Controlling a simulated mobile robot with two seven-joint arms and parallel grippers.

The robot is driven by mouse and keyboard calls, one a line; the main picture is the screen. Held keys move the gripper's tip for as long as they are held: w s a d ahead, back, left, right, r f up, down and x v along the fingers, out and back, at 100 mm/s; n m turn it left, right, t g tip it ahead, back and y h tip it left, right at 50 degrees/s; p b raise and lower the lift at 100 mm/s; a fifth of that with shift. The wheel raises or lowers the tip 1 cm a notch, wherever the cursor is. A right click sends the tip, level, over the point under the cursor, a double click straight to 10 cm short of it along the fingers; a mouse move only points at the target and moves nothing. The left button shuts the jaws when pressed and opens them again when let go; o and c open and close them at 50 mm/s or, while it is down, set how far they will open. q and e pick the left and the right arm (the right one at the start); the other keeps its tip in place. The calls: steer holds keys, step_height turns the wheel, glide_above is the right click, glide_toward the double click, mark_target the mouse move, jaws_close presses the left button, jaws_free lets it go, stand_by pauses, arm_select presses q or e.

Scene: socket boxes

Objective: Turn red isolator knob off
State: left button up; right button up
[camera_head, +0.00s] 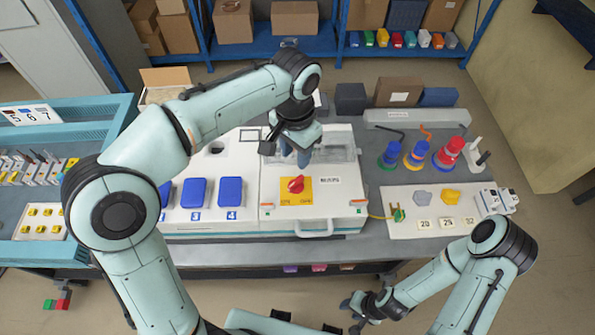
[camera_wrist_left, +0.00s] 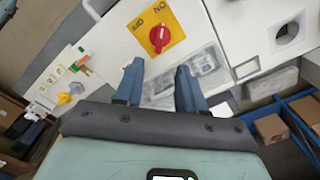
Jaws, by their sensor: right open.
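The red isolator knob (camera_head: 296,184) sits on a yellow plate (camera_head: 282,197) with lettering, on the front of a white socket box (camera_head: 342,208). The left wrist view shows the knob (camera_wrist_left: 159,36) and its yellow plate, marked ON and OFF. I cannot tell clearly which mark the knob points to. My left gripper (camera_head: 298,160) is above the box, just behind the knob and apart from it. In the wrist view its two fingers (camera_wrist_left: 158,78) are spread with nothing between them. My right gripper (camera_head: 356,306) is low in front of the bench, away from the box, and open.
Blue socket covers (camera_head: 230,191) stand left of the knob. A clear window (camera_head: 335,150) lies behind it, and a handle (camera_head: 315,229) sticks out at the box front. Right are coloured ring stacks (camera_head: 448,154) and a white board (camera_head: 400,230) with small parts. Shelves stand behind.

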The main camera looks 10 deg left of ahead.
mark_target(296, 181)
arm_select(q)
step_height(296, 181, down, 10)
steer(key=shift+f+b, duration=0.1)
steer(key=shift+b, duration=0.55)
steer(key=shift+f, duration=0.55)
arm_select(e)
steer(key=shift+s+f, duration=0.85)
steer(key=shift+f, duration=0.25)
arm_select(q)
jaws_close()
